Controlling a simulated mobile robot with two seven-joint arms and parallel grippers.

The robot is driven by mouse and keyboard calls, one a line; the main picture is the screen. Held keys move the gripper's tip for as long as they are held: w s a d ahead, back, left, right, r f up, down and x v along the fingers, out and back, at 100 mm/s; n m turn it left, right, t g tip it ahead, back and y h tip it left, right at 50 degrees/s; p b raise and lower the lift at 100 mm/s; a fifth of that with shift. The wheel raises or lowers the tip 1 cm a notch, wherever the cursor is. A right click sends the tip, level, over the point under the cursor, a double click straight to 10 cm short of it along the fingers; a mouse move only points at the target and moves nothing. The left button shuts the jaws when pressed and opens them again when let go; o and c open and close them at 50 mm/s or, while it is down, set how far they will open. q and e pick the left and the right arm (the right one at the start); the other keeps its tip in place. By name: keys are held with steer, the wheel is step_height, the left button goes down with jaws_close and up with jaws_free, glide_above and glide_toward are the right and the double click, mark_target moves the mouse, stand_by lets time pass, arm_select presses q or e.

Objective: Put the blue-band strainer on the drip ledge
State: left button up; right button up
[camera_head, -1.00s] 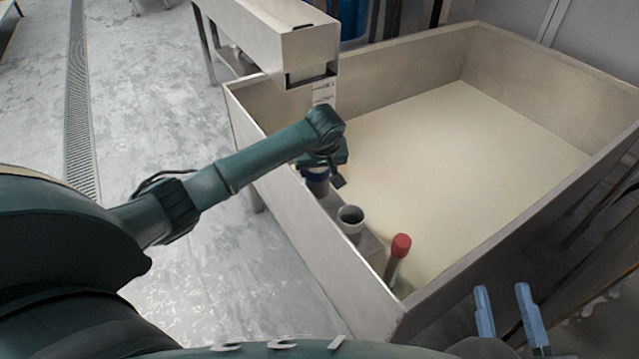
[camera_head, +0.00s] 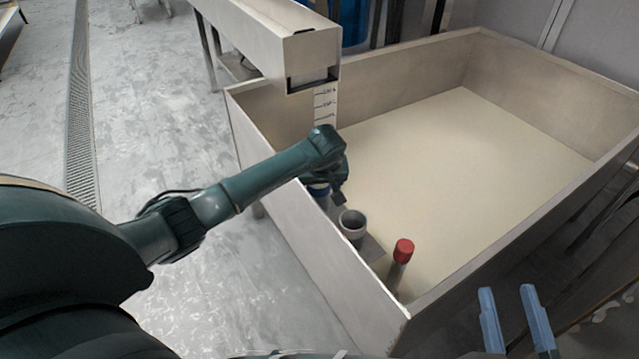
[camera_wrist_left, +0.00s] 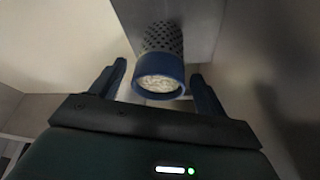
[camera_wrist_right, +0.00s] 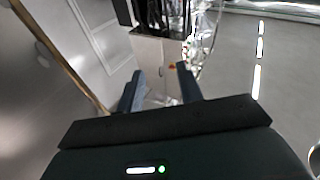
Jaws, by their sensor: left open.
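The blue-band strainer (camera_wrist_left: 160,72) has a dotted or perforated body and a blue rim, with pale material showing inside the rim. In the left wrist view it sits between the two spread fingers of my left gripper (camera_wrist_left: 159,75), which is open; contact cannot be told. In the head view only a bit of its blue band (camera_head: 319,190) shows below my left wrist. It stands at a grey ledge (camera_head: 371,250) along the near-left wall of the basin; I cannot tell whether this is the drip ledge. My right gripper (camera_head: 508,298) is open and empty outside the basin's right side.
A grey open cup (camera_head: 352,226) and a red-topped cylinder (camera_head: 402,252) stand along the same wall. The large basin (camera_head: 490,150) has a wide bare pale floor. A metal chute (camera_head: 300,45) with a marked white strip (camera_head: 325,103) below it overhangs the far-left wall.

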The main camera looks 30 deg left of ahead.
arm_select(q)
steer(key=shift+r, duration=0.35)
steer(key=p+v, duration=0.4)
steer(key=v, duration=0.7)
steer(key=shift+s+r, duration=0.15)
steer(key=shift+r, duration=0.15)
arm_select(e)
steer(key=shift+s+d+f+n+g+h, duration=0.15)
steer(key=shift+d+f+n+g+h, duration=0.15)
steer(key=shift+d+h, duration=0.2)
arm_select(q)
steer(key=shift+d, duration=0.1)
arm_select(e)
steer(key=shift+r, duration=0.2)
